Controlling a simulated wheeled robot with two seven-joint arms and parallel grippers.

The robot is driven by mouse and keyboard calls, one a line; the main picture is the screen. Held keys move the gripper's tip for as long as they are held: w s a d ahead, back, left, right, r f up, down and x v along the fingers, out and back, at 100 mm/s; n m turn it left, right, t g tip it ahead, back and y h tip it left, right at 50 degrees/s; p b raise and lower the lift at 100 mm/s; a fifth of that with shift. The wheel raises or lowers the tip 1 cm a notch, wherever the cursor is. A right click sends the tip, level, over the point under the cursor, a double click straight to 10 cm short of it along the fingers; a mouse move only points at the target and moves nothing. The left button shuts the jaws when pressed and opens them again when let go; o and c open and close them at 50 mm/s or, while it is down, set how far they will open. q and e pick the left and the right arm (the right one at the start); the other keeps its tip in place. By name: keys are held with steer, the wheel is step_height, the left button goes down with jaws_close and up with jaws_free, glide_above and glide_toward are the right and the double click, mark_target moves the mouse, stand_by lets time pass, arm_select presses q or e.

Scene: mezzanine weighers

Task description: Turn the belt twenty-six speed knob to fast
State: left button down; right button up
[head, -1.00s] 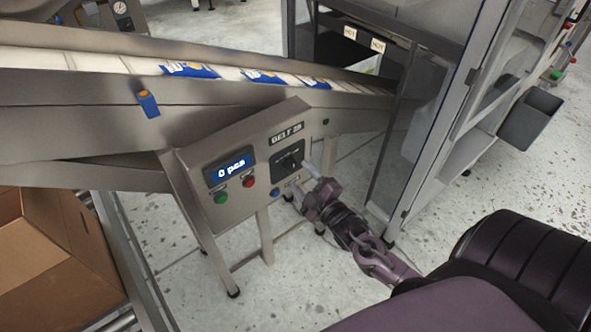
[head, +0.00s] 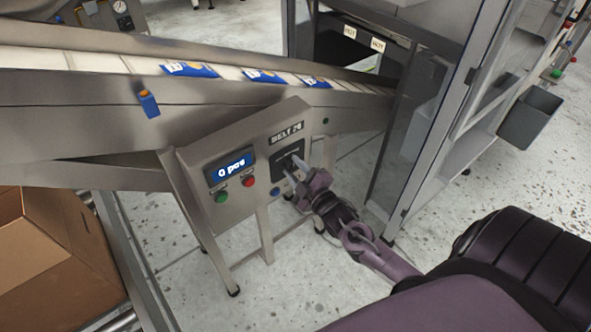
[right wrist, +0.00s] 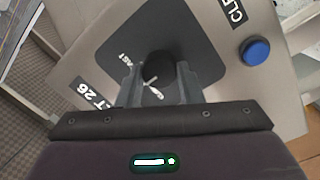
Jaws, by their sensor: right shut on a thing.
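The belt twenty-six panel (head: 236,141) is a grey box on legs below the conveyor. Its black speed knob (right wrist: 157,68) sits on a dark plate (right wrist: 205,45) with small white lettering, part of which reads like "FAST". My right gripper (head: 297,168) is at the panel, and it also shows in the right wrist view (right wrist: 158,85) with a finger on each side of the knob, shut on it. A white line shows by the knob, but its exact setting is hard to read. My left gripper is not in view.
The conveyor (head: 110,64) carries several blue packets. A cardboard box (head: 60,255) stands at lower left.

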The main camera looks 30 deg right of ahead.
steer(key=shift+r+m+p, duration=0.1)
steer(key=shift+m+p, duration=0.5)
steer(key=shift+m, duration=0.1)
steer(key=m+p, duration=0.2)
steer(key=m, duration=0.1)
steer(key=shift+m+g+p, duration=0.3)
steer(key=shift+m+p, duration=0.6)
steer(key=shift+m, duration=1.2)
steer(key=o, duration=1)
steer(key=shift+s+d, duration=0.1)
steer(key=shift+s, duration=0.05)
steer(key=s, duration=0.7)
steer(key=shift+s+r+b, duration=0.2)
steer(key=shift+s+b, duration=0.1)
steer(key=shift+b, duration=0.1)
